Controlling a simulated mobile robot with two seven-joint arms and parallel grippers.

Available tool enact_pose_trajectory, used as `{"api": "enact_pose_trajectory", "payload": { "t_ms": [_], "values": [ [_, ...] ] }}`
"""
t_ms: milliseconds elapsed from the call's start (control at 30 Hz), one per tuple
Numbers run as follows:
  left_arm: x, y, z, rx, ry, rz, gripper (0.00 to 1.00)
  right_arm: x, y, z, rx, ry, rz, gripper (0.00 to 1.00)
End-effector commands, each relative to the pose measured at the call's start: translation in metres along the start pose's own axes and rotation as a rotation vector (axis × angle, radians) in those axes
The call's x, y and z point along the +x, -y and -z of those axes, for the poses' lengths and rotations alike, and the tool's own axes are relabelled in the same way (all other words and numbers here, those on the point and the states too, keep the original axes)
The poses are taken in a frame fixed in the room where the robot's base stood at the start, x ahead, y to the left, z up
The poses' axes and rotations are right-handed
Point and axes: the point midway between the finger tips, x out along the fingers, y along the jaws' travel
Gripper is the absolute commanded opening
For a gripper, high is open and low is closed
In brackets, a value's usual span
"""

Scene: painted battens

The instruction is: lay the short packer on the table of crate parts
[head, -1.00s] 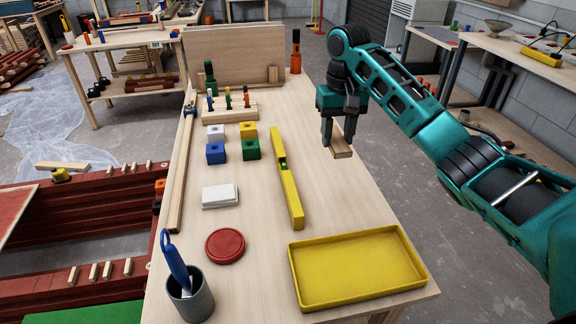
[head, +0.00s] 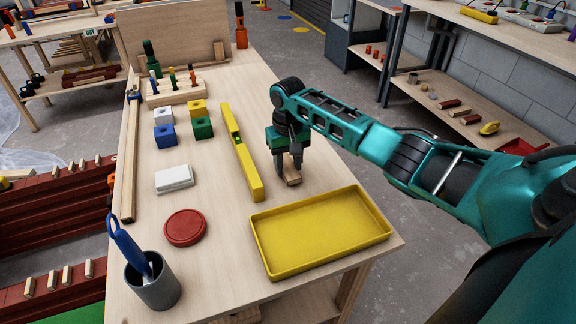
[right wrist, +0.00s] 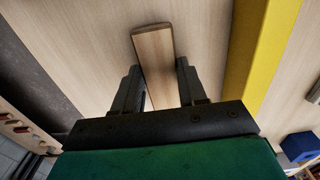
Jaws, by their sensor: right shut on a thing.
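The short packer, a small plain wooden block (head: 292,176), is between the fingers of my right gripper (head: 289,166). The gripper is shut on it, to the right of the yellow level and beyond the yellow tray. In the right wrist view the packer (right wrist: 154,58) sticks out past the dark fingers (right wrist: 158,88), over pale wood. I cannot tell whether it touches the tabletop (head: 220,224) or hangs just above it. My left gripper is out of view. Which table the task calls the table of crate parts is not clear from these views.
The yellow level (head: 240,155) and yellow tray (head: 322,262) lie close to the gripper. Coloured blocks (head: 203,128), a white block (head: 174,179), a red disc (head: 185,226) and a grey cup (head: 154,285) are to the left. A shelved bench (head: 455,108) stands at right.

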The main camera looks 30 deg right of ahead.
Motion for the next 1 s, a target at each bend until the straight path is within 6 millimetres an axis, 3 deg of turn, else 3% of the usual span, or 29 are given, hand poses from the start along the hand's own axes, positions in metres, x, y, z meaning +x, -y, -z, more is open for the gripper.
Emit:
{"api": "enact_pose_trajectory", "payload": {
  "t_ms": [400,433,600,700,1000],
  "values": [
    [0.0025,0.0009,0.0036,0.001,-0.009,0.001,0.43,0.0097,0.0003,0.0,0.0,0.0,0.0,0.13],
    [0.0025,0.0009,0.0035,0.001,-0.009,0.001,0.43,0.0098,0.0002,0.0001,-0.001,-0.001,0.0,0.43],
    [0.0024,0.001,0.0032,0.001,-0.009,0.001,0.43,0.0096,0.0002,0.0001,-0.001,-0.001,0.0,0.59],
    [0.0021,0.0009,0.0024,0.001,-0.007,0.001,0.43,0.0095,0.0002,0.0001,-0.001,-0.001,0.0,0.67],
    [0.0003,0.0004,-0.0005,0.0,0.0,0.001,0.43,0.0035,0.0001,0.0007,-0.001,-0.003,0.001,0.67]
  ]
}}
